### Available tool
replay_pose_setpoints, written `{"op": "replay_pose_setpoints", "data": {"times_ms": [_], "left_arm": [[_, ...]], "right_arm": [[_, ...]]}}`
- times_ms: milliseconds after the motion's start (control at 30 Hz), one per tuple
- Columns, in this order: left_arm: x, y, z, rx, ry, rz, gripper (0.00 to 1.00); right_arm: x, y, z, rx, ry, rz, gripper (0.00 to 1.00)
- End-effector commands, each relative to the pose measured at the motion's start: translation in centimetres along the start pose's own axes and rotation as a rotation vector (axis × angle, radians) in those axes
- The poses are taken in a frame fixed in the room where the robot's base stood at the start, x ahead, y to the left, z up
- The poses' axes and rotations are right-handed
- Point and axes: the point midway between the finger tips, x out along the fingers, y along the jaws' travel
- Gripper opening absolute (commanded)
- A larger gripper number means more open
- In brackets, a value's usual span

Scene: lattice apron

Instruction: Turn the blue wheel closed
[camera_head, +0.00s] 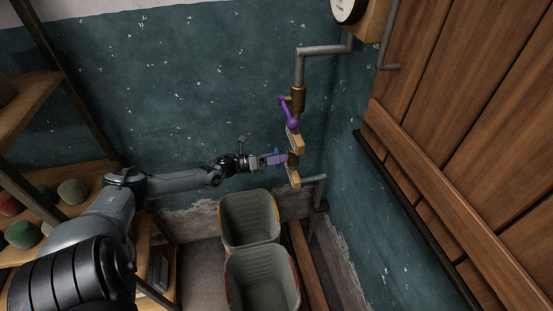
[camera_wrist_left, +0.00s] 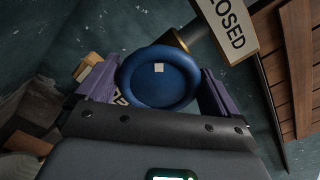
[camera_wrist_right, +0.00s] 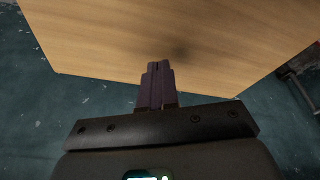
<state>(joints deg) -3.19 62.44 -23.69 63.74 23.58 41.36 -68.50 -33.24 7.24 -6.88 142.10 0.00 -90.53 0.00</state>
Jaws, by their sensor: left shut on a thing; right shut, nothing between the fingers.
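The blue wheel (camera_wrist_left: 158,85) sits between the fingers of my left gripper (camera_wrist_left: 158,90), which is shut on its rim from both sides. A small white square mark shows at the wheel's upper middle. A tan sign reading CLOSED (camera_wrist_left: 228,35) stands at its upper right. Another light plate with partly hidden letters (camera_wrist_left: 121,98) shows by the left finger. In the head view the wheel (camera_head: 279,157) is a thin blue edge at the pipe, mostly hidden by my left gripper (camera_head: 275,159). My right gripper (camera_wrist_right: 157,68) is shut and empty in front of a plain wooden surface (camera_wrist_right: 210,50).
A purple lever (camera_head: 289,112) is on the pipe (camera_head: 299,70) above the wheel. A gauge (camera_head: 345,8) is at the top. Two grey bins (camera_head: 233,249) stand below. A shelf (camera_head: 30,100) is at left, a plank door (camera_head: 470,110) at right.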

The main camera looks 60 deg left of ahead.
Motion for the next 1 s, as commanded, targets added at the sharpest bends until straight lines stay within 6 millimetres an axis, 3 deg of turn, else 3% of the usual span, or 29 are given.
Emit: {"op": "replay_pose_setpoints", "data": {"times_ms": [600, 1000], "left_arm": [[0.01, -0.22, -0.09, 0.577, 0.001, 0.000, 0.64], [0.00, -0.33, -0.14, 0.832, 0.000, 0.000, 0.64]], "right_arm": [[0.71, -0.24, 0.16, 0.009, 0.001, -0.007, 0.00], [0.93, -0.25, 0.23, 0.009, 0.001, -0.007, 0.00]]}}
